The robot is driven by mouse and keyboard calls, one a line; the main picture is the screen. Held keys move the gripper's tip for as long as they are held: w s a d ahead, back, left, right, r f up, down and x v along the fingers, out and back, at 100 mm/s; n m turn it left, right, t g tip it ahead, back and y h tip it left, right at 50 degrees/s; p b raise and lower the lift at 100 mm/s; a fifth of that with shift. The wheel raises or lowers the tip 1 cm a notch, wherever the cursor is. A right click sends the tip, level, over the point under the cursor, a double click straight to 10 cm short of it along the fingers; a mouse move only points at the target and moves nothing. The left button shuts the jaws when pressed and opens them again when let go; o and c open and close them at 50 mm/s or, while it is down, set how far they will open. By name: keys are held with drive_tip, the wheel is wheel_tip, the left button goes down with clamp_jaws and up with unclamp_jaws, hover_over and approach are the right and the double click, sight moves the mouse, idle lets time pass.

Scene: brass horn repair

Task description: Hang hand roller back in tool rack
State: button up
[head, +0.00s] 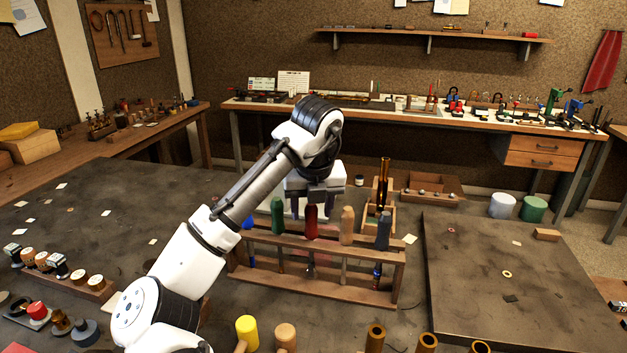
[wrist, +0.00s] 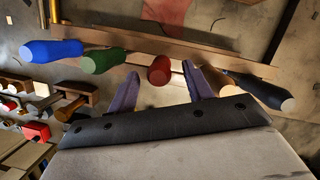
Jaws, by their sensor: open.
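The wooden tool rack (head: 330,247) stands on the bench in the middle of the head view, also in the wrist view (wrist: 215,57). A tool with a dark red handle (head: 311,222) stands upright in the rack's middle; I cannot tell surely that it is the hand roller, as its lower end is small and partly behind the rack. My gripper (head: 312,196) is above this handle, pointing down. In the wrist view, its two open fingers (wrist: 162,76) stand either side of the red handle end (wrist: 160,70), with gaps visible.
Blue (wrist: 52,50), green (head: 277,216), tan (head: 347,226) and dark blue-grey (head: 383,231) handles stand in the rack beside the red one. A wooden stand with brass tubes (head: 384,185) is close behind. A dark board (head: 500,270) lies right, mostly clear.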

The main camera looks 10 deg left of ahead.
drive_tip(key=v, duration=1)
drive_tip(key=shift+b, duration=0.35)
